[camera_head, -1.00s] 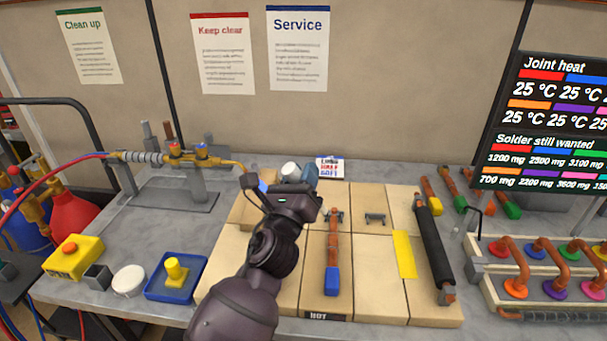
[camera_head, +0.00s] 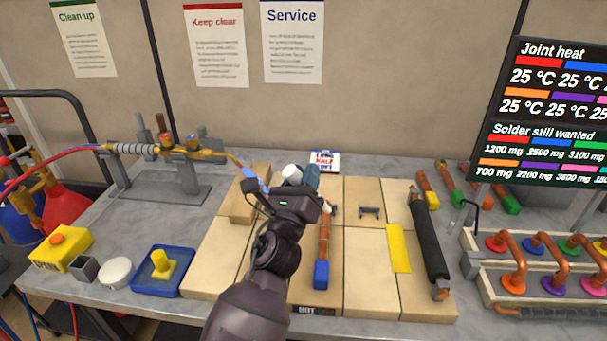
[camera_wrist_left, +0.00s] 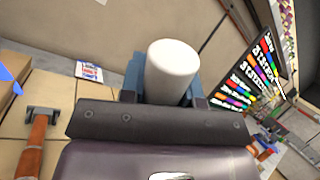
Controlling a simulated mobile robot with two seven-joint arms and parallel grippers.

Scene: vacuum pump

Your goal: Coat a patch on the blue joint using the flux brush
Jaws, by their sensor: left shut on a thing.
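My left gripper (camera_head: 302,179) is above the pale blocks in the middle of the bench, shut on a white cylinder (camera_head: 291,174). The left wrist view shows the cylinder (camera_wrist_left: 172,70) upright between blue-grey fingers; its lower end is hidden, and I cannot tell whether it is the flux brush. The blue joint (camera_head: 540,245) is a blue collar on the copper pipe rack at the right, well away from the gripper. My right gripper is not in view.
A blue-ended copper pipe (camera_head: 321,272) lies below the gripper on the blocks. A black sleeved pipe (camera_head: 430,240) lies between gripper and rack. A torch (camera_head: 180,148) stands at left, near a blue tray (camera_head: 181,290). Upright boards (camera_head: 545,110) stand behind the rack.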

